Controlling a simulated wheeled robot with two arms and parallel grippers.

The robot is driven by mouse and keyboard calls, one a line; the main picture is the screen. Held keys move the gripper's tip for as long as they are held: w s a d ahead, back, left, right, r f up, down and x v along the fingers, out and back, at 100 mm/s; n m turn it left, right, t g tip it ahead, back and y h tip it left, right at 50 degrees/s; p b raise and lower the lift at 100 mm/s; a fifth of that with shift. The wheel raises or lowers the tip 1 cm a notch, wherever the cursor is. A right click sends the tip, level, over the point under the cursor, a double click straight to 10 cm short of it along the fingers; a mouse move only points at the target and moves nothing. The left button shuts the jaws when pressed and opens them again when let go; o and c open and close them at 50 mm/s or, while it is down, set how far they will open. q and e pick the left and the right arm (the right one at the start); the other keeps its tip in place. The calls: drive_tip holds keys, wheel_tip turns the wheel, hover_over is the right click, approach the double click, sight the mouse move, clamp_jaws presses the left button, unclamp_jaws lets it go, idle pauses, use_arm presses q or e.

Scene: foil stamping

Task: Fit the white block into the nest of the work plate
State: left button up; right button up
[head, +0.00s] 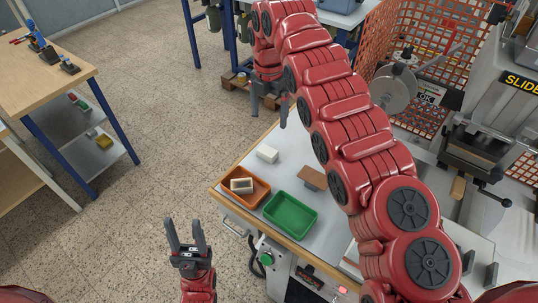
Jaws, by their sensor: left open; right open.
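A small white block (267,154) lies on the grey table top near its back left corner. A pale block (241,185) lies in the orange tray (258,197). I cannot make out the nest of the work plate; my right arm covers much of the table and the front of the machine. My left gripper (186,236) is open and empty, pointing up over the floor, left of the table. My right gripper (268,105) is open, fingers down, beyond the table's back edge and apart from the white block.
An empty green tray (290,215) stands beside the orange one. A brown block (312,178) lies behind it. The stamping machine (480,150) stands at the right, before orange mesh guards. A wooden bench (50,75) is at the far left, with open floor between.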

drive_tip(key=p, duration=0.4)
hover_over(267, 150)
drive_tip(key=f, duration=0.8)
drive_tip(key=shift+s+d+f, duration=0.15)
drive_tip(key=shift+s+f, duration=0.1)
drive_tip(key=shift+f, duration=0.4)
drive_tip(key=f, duration=0.2)
drive_tip(key=f+p, duration=0.1)
drive_tip(key=f, duration=0.1)
drive_tip(key=shift+w+a, duration=0.2)
drive_tip(key=shift+d+f, duration=0.1)
drive_tip(key=shift+f, duration=0.3)
drive_tip(key=shift+c, duration=0.3)
drive_tip(key=c, duration=1.3)
drive_tip(key=shift+o, duration=0.2)
drive_tip(key=shift+r, duration=0.15)
